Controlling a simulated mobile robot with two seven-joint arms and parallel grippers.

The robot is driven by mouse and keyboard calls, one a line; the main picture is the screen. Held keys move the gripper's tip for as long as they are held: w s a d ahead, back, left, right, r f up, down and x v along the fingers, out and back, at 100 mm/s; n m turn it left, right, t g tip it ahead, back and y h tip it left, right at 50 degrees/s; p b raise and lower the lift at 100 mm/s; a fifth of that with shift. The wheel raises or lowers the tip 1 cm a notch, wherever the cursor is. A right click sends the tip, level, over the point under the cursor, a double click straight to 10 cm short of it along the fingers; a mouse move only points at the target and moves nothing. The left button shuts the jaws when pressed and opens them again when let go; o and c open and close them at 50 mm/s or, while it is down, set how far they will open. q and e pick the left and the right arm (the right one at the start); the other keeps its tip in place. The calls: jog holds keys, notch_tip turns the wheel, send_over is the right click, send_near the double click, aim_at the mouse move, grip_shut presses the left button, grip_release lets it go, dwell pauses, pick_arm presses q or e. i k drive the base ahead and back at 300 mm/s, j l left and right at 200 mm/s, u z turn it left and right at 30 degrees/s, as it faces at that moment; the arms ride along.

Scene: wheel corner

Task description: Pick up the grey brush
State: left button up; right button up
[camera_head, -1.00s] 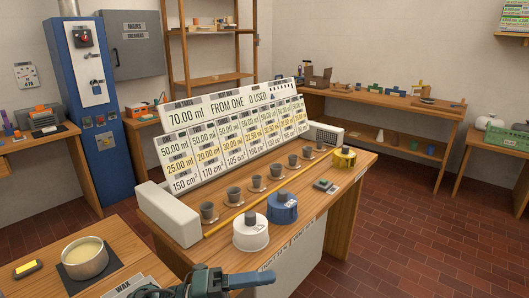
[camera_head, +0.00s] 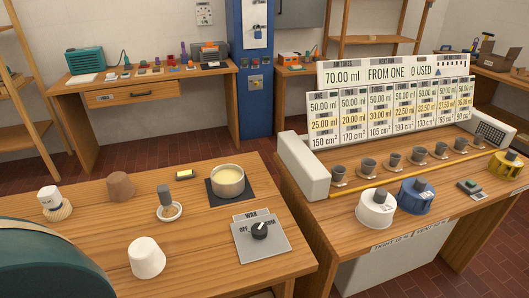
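A small grey upright piece (camera_head: 165,195), which may be the grey brush, stands in a small white dish (camera_head: 170,212) on the wooden table at the left. It has a grey block top and a narrower lower part; any bristles are too small to tell. Another upright piece (camera_head: 51,198), with a whitish top and a ribbed beige base, stands farther left on the same table. Neither of my grippers shows in the head view, and nothing is seen touching the grey piece.
The table (camera_head: 110,222) also carries a brown lump (camera_head: 119,186), a white cup-like piece (camera_head: 146,258), a yellow-topped block (camera_head: 185,174), a wax pot (camera_head: 228,182) and a knob panel (camera_head: 261,242). A large dark green rounded shape (camera_head: 45,265) blocks the lower left.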

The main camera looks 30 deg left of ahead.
aim_at(170, 210)
jog(key=u, duration=1.2)
